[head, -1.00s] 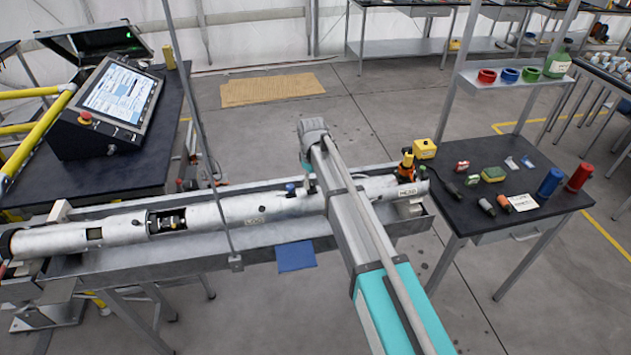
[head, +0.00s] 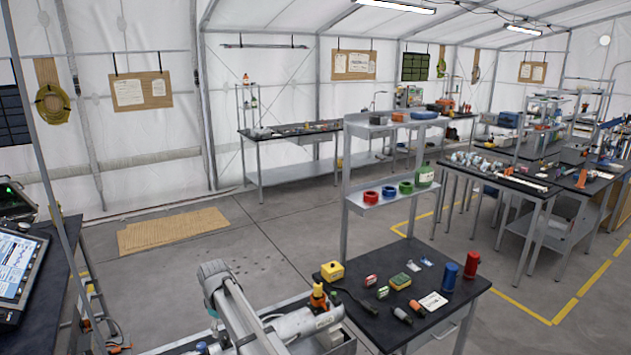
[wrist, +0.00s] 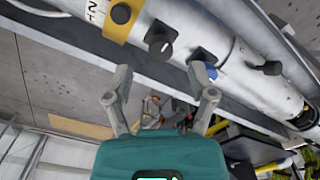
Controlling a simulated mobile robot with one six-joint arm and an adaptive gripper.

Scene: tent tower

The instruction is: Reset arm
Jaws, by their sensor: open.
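My arm (head: 240,315) stands at the bottom of the head view, in front of a long metal tube (head: 302,323). It hides part of the tube. I cannot make out my gripper in the head view. In the wrist view my gripper (wrist: 160,95) is open, its two grey fingers apart and nothing visible held between them. The tube also shows in the wrist view (wrist: 225,48), running diagonally across the top right, with dark knobs and a yellow band. I cannot tell how far the fingers are from the tube.
A black-topped table (head: 350,305) with a yellow box, bottles and small items stands right of the tube. A shelf (head: 392,195) with coloured rings rises behind it. A control screen (head: 18,265) is at far left. Open floor with a cardboard sheet (head: 170,230) lies beyond.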

